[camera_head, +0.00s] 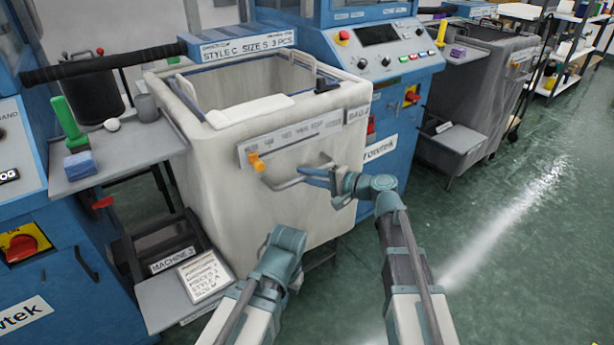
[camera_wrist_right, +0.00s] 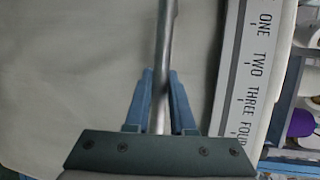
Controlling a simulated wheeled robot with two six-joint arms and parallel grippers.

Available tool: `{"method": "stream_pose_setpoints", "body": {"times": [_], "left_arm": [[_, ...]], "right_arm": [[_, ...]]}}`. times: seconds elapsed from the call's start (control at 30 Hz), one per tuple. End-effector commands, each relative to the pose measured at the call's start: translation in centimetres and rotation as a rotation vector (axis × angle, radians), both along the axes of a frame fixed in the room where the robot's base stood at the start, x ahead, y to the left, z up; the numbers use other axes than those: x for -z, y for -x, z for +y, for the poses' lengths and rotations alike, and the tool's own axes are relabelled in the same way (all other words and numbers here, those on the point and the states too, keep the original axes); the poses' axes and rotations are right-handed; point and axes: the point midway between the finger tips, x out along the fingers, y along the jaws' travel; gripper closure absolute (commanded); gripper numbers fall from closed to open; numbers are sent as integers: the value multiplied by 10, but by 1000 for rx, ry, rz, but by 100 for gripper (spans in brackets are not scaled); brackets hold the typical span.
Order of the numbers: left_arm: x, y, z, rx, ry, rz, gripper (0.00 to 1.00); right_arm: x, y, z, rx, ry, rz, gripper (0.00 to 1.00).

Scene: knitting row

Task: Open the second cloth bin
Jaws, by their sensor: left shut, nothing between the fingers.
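The pale cloth bin (camera_head: 210,160) stands upright between blue machines, its top open and its inside partly in view. Its front carries a grey bar handle (camera_head: 283,184), which crosses the right wrist view as a metal bar (camera_wrist_right: 166,45). My right gripper (camera_head: 318,175) is at the right part of this handle. In the right wrist view its blue fingers (camera_wrist_right: 161,95) lie close on both sides of the bar and look shut on it. My left gripper (camera_head: 286,238) is lower, in front of the bin and apart from the handle. Its fingertips are hard to make out.
A printed scale strip (camera_head: 298,138) with an orange knob (camera_head: 257,162) runs above the handle. A small shelf (camera_head: 120,160) with a green item stands left. A grey bin (camera_head: 478,90) stands at right. The green floor (camera_head: 520,240) is clear at right.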

Motion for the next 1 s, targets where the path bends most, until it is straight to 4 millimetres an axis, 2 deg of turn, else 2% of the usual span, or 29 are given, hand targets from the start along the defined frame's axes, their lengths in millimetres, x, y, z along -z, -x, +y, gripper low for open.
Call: {"method": "stream_pose_setpoints", "body": {"times": [0.03,0.07,1.0], "left_arm": [[0,0,0,0,0,0,100],[0,0,0,0,0,0,100],[0,0,0,0,0,0,100]], "right_arm": [[0,0,0,0,1,1,95],[0,0,0,0,1,1,100],[0,0,0,0,2,0,100]]}}
